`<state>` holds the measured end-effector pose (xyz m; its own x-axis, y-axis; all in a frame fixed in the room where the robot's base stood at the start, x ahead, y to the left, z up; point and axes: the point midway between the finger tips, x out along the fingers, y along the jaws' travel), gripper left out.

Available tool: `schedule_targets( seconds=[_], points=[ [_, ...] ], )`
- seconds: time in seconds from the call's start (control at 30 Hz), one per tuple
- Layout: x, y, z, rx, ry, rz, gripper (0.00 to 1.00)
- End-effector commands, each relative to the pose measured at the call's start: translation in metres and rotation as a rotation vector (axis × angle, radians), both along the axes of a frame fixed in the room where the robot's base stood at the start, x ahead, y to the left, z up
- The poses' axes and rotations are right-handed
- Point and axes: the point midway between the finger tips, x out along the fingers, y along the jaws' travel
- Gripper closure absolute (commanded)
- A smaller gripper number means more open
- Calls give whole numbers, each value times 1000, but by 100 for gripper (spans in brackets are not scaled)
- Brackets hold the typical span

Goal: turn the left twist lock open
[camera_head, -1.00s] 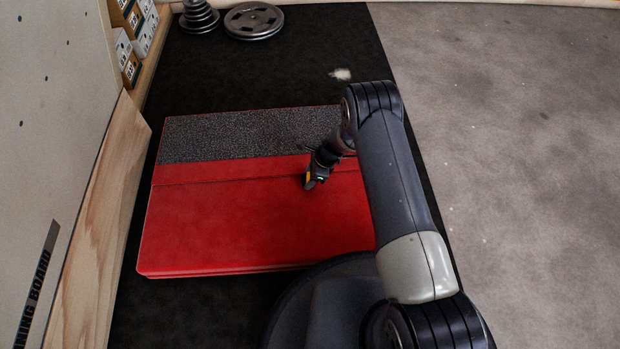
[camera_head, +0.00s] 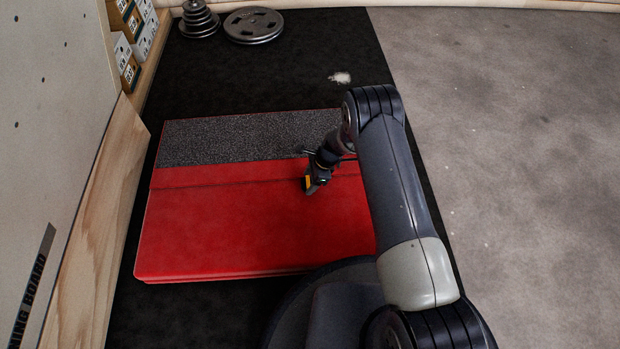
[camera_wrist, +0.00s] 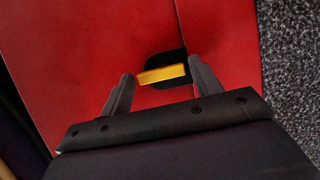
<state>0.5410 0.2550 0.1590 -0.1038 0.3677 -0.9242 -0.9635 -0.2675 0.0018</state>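A red folded pad (camera_head: 240,235) lies on the black floor mat in the head view. In the wrist view a twist lock (camera_wrist: 163,74), a yellow bar on a black plate, sits at the seam of the red pad. The bar lies roughly crosswise between my fingertips. My gripper (camera_wrist: 160,69) is open, with one finger on each side of the bar; I cannot tell whether either finger touches it. In the head view my gripper (camera_head: 312,187) is low over the pad's right half, with a small yellow patch beside it. No second lock is visible.
A grey textured strip (camera_head: 235,138) runs along the pad's far side. Weight plates (camera_head: 253,25) lie at the far end of the black mat (camera_head: 290,75). A wooden board (camera_head: 95,200) stands at the left. Grey floor (camera_head: 510,150) on the right is clear.

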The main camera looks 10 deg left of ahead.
Motion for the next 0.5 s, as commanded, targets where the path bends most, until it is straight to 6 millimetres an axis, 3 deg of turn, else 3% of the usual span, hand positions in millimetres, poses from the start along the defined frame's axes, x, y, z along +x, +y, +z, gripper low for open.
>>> schedule_targets(
  seconds=[0.13,0.37,0.5],
  points=[
    [0,0,0,0,-1,-1,29],
    [1,0,2,1,-1,-2,29],
    [3,-5,16,2,-3,-3,29]
  ],
)
